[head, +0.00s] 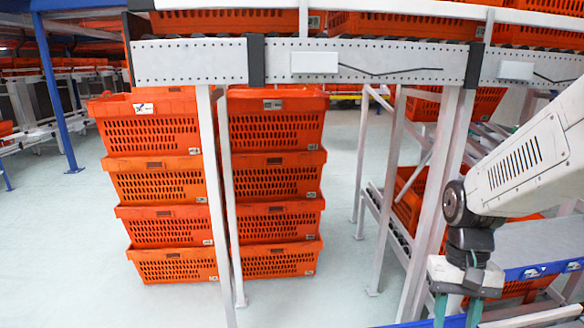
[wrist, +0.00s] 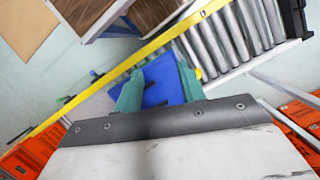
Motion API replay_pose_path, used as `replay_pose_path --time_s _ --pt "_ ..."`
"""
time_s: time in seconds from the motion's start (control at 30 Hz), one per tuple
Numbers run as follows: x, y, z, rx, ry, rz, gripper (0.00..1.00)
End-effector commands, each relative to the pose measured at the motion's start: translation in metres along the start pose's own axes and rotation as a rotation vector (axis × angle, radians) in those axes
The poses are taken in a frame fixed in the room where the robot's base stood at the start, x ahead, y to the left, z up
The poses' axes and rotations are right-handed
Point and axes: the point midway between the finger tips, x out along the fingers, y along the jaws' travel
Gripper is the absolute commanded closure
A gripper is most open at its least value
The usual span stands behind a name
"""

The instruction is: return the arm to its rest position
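My arm (head: 520,155) reaches in from the right edge of the head view, and its wrist bends downward. My gripper (head: 457,312) hangs at the bottom right with its two teal fingers apart; the fingertips are cut off by the frame's lower edge. In the wrist view my gripper (wrist: 160,88) also shows two teal fingers spread apart. A flat blue surface (wrist: 164,80) shows between and beyond them. I see nothing gripped.
Two stacks of orange totes (head: 160,185) stand under a white conveyor beam (head: 400,62). A rack with orange totes (head: 410,195) stands close to the arm. A blue-edged rail (head: 540,270) lies below the arm. The wrist view shows a roller conveyor (wrist: 235,35). Floor at left is clear.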

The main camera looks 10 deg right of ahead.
Motion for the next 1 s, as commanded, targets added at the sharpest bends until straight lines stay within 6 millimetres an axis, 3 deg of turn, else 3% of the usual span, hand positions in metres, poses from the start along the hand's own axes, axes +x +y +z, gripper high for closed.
replay_pose_path --time_s 0.03,0.2,0.4,0.63,1.0 --pt "-0.014 -0.007 0.015 -0.053 0.031 0.007 0.6" --pt "-0.044 -0.024 0.062 -0.205 0.117 0.025 0.6" --pt "-0.068 -0.037 0.102 -0.324 0.265 0.026 0.6" --pt "-0.084 -0.046 0.12 -0.399 0.379 0.014 0.6" --pt "-0.085 -0.048 0.121 -0.411 0.382 0.014 0.6"
